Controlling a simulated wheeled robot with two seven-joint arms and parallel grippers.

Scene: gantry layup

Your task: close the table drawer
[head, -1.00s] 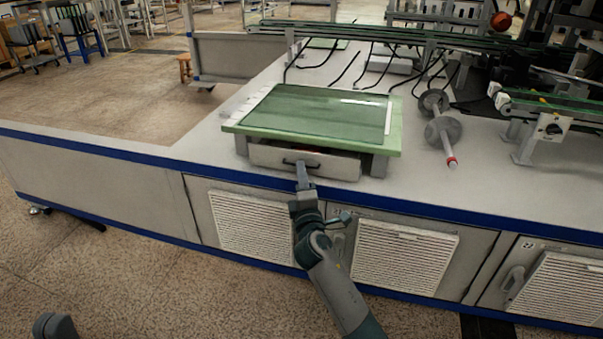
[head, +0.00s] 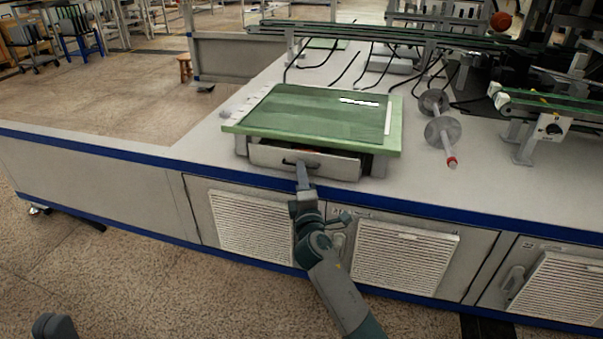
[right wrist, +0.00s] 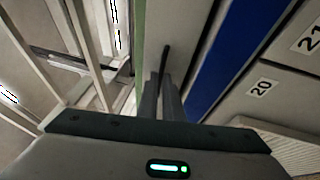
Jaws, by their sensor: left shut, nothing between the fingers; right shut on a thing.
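The drawer (head: 330,165) has a pale front and sits under the green-topped small table (head: 395,140). A dark gap shows above its front and at its right end, so it stands slightly open. My right gripper (head: 302,168) is shut on the dark drawer handle (head: 288,161), with the arm reaching up from below. In the right wrist view the two fingers (right wrist: 162,98) meet at the dark handle bar (right wrist: 164,58) in front of the pale drawer front (right wrist: 184,25). My left gripper's fingers are not seen; only a dark rounded part of mine shows at bottom left.
The small table stands on a grey workbench (head: 215,150) with a blue edge. Dumbbell-like grey discs on a rod (head: 442,130) lie to its right. Conveyor rails (head: 550,108) and cables are farther back. The bench top to the left is mostly clear.

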